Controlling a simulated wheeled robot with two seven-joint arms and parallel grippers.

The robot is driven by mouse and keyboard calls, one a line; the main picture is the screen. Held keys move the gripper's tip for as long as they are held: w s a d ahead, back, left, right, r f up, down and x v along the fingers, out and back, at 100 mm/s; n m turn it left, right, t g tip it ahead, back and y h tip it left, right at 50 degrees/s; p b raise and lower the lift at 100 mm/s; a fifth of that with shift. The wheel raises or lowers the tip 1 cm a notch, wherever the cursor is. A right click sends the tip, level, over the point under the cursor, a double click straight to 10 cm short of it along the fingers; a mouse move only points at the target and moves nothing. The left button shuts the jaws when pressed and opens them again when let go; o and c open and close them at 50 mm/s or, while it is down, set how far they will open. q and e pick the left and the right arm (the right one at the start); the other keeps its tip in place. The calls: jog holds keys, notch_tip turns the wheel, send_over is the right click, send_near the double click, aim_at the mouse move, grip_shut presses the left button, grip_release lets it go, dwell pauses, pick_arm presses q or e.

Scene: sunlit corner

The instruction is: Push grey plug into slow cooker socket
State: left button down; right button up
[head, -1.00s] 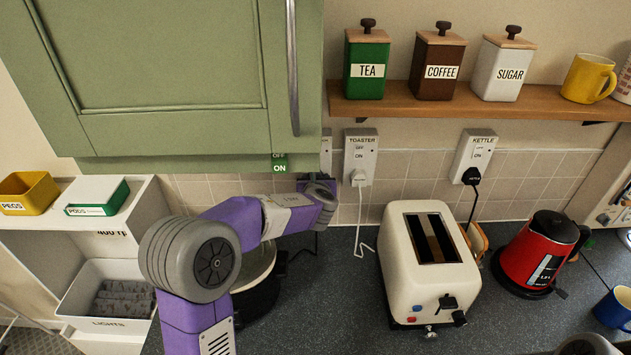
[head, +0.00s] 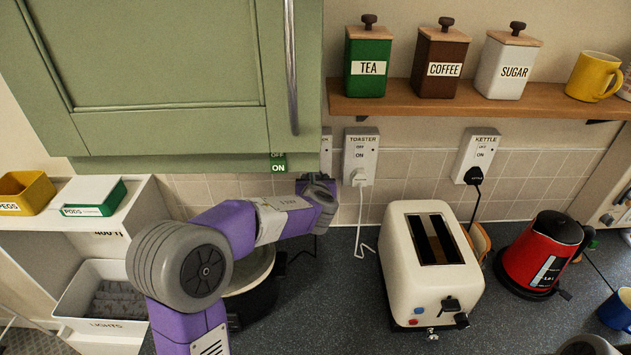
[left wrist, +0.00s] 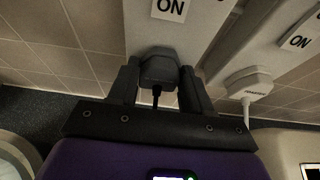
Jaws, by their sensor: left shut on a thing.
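My left gripper (left wrist: 157,88) is shut on the dark grey plug (left wrist: 159,68), its fingers on either side of it. The plug's black cord hangs down between the fingers. The plug sits at the lower end of a white socket plate (left wrist: 188,35) marked ON; I cannot tell whether it is fully seated. In the head view this socket (head: 326,150) shows only as a sliver beside the cabinet, its label mostly hidden. My left gripper (head: 316,180) is there just below it, hiding the plug. The slow cooker (head: 257,300) stands behind my left arm, partly covered. My right gripper is out of view.
The toaster socket (head: 360,155) with its white plug (head: 361,177) is just right of my gripper. The green cabinet (head: 170,80) hangs above. The toaster (head: 405,280) and red kettle (head: 540,255) stand right on the counter.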

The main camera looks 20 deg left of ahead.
pick_arm(q)
jog(key=shift+c, duration=2)
grip_release()
jog(key=shift+d+f, duration=0.1)
jog(key=shift+d, duration=0.05)
jog(key=shift+s, duration=0.1)
